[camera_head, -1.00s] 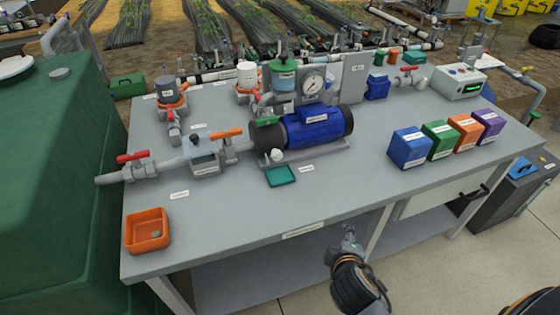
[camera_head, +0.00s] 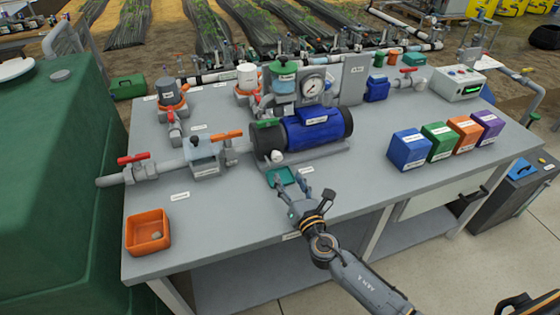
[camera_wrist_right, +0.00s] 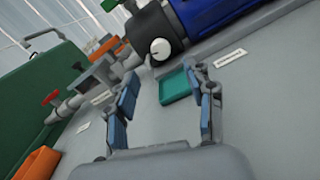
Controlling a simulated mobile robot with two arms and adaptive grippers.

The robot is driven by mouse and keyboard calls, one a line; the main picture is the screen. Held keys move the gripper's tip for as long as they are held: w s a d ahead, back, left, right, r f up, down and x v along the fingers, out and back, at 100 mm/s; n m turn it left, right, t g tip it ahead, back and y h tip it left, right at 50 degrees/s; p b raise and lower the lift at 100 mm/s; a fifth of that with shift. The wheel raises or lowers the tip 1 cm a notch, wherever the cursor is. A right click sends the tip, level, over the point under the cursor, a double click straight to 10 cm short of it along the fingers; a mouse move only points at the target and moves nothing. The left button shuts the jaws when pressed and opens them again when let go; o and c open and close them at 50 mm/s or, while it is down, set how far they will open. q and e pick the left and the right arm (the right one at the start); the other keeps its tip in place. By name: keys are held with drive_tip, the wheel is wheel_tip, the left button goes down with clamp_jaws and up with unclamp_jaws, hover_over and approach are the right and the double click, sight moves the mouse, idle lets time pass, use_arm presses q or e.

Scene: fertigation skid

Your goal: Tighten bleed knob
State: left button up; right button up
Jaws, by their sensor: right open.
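The bleed knob looks to be the round white knob (camera_head: 277,156) low on the front of the dark pump head, left of the blue motor (camera_head: 318,128). It also shows in the right wrist view (camera_wrist_right: 160,48), beyond the fingers. My right gripper (camera_head: 288,183) is open and empty over the bench front, near the small green tray (camera_head: 290,176) and apart from the knob. Its two fingers also show in the right wrist view (camera_wrist_right: 163,103), with the knob between their directions. My left gripper is not in view.
An orange bin (camera_head: 148,232) stands at the bench's front left. Pipes with a red-handled valve (camera_head: 133,157) and an orange-handled valve (camera_head: 226,135) run left of the pump. Coloured boxes (camera_head: 440,142) stand to the right. The grey bench top (camera_head: 230,215) is clear at the front.

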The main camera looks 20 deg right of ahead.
sight(278, 158)
drive_tip(key=w, duration=0.8)
drive_tip(key=shift+w+a+b, duration=0.1)
drive_tip(key=shift+w+b, duration=0.05)
drive_tip(key=shift+b, duration=0.15)
clamp_jaws()
